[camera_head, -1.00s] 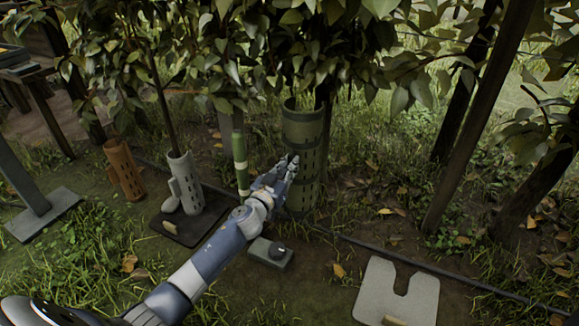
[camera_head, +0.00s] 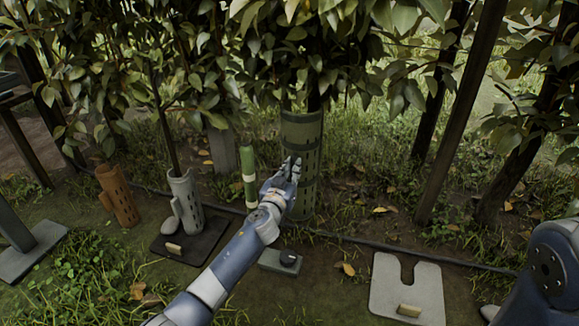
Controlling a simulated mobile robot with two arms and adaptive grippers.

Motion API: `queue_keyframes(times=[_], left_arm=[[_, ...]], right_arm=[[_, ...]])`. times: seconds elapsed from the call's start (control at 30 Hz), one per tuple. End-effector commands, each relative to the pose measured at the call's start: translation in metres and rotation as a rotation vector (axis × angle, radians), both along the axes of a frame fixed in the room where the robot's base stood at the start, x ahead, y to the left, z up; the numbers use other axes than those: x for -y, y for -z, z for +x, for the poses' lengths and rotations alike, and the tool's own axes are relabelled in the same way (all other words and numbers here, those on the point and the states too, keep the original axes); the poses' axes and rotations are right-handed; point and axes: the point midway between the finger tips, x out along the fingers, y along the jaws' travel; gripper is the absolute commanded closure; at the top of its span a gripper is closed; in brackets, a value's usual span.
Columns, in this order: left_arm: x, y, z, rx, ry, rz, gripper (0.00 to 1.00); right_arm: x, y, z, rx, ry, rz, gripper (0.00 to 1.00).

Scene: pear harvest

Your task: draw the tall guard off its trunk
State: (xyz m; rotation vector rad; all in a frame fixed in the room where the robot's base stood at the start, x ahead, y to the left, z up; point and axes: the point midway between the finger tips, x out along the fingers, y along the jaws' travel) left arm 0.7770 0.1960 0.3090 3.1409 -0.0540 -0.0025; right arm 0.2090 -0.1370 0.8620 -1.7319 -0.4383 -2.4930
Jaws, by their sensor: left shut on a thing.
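The tall guard (camera_head: 302,133) is a dull green slotted tube standing upright in the middle of the head view. Leaves hide much of the trunk above it, and the dark trunk goes down into its top. My left gripper (camera_head: 291,168) is shut on the guard at its near side, partway down. The fingers and hand cover part of the tube's front. My right gripper is outside the view; only a blue part of my right arm shows at the lower right.
A grey slotted guard (camera_head: 187,199) and an orange one (camera_head: 119,196) stand to the left. A green-and-white post (camera_head: 249,176) is close to my left arm. A pale notched plate (camera_head: 384,287) lies right, and a dark hose (camera_head: 400,251) crosses the ground.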

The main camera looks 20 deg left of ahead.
Motion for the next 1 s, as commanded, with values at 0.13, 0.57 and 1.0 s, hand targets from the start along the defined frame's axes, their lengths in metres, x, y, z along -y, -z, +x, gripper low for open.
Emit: queue_keyframes(times=[0.13,0.57,1.0], left_arm=[[0.000,-0.003,-0.011,0.001,0.000,0.001,1.00],[-0.002,-0.003,-0.041,0.001,0.000,0.001,1.00],[-0.003,-0.004,-0.072,0.001,0.000,0.001,1.00]], right_arm=[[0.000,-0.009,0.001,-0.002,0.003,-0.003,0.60],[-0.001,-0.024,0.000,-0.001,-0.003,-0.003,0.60],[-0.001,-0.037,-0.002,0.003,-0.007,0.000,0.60]])
